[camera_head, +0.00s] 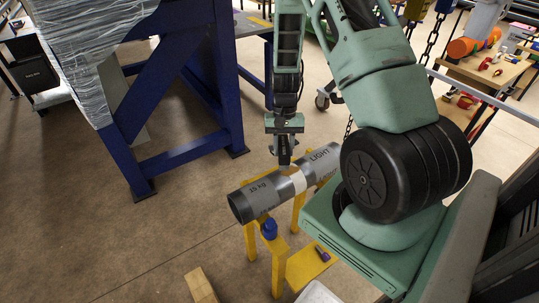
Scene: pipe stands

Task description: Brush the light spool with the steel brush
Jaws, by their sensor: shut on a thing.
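The light spool (262,196) is a grey pipe marked "LIGHT" and "25 kg", with a pale band near its middle. It lies across a yellow stand (278,262), its open end toward the lower left; my arm hides part of its right end. My gripper (284,142) points down over the spool's middle and is shut on a small dark thing, which I take to be the steel brush (285,157). The brush is mostly hidden by the jaws. Its lower end is close to the pipe's upper side; I cannot tell whether it touches.
A blue steel frame (180,158) with a wrapped load stands at the left. A blue knob (269,229) sits on the stand. A wooden block (200,286) lies on the floor in front. A workbench (492,75) is at the right back. The floor at the lower left is clear.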

